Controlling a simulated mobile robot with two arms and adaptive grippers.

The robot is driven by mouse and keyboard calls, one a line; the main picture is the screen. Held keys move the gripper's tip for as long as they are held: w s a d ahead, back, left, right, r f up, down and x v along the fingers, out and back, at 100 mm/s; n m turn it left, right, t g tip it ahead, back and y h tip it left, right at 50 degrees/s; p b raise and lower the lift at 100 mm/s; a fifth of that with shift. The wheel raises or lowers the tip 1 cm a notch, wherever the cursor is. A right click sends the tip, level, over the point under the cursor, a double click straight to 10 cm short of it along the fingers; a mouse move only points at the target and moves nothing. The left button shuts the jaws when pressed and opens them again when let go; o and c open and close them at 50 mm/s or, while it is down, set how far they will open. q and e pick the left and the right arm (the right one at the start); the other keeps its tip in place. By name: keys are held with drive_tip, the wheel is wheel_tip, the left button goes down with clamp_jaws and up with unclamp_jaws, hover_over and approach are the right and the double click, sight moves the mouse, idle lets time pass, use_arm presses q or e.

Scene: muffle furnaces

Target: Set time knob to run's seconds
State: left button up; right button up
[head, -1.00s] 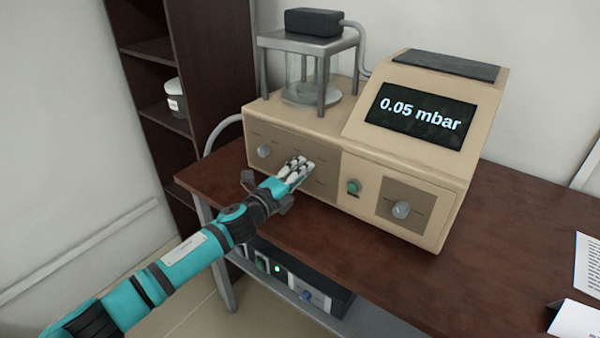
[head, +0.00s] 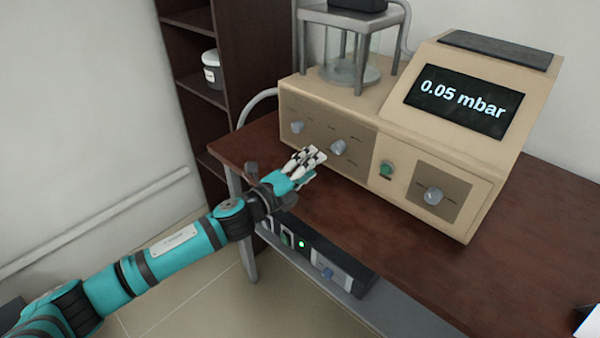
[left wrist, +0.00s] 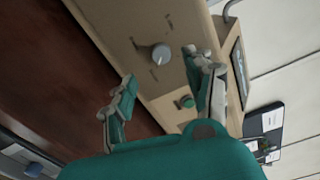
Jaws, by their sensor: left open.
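The beige instrument has three grey knobs on its front: a left knob (head: 297,127), a middle knob (head: 338,147) and a right knob (head: 433,196). Their labels are too small to read, so I cannot tell which is the time knob. The middle knob also appears in the left wrist view (left wrist: 161,53), apart from the fingers. My left gripper (head: 314,161) is open and empty, just in front of and below-left of the middle knob in the head view. Its spread fingers also show in the left wrist view (left wrist: 165,85). My right gripper is not in view.
A green button (head: 386,169) sits between the middle and right knobs. The display (head: 464,106) reads 0.05 mbar. The brown table (head: 400,245) is clear in front of the instrument. Another device (head: 320,262) stands on the shelf below. A dark shelf unit (head: 245,50) stands behind left.

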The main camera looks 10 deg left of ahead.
use_arm(q)
drive_tip(key=v, duration=0.3)
drive_tip(key=shift+s+a, duration=0.15)
drive_tip(key=shift+s, duration=0.1)
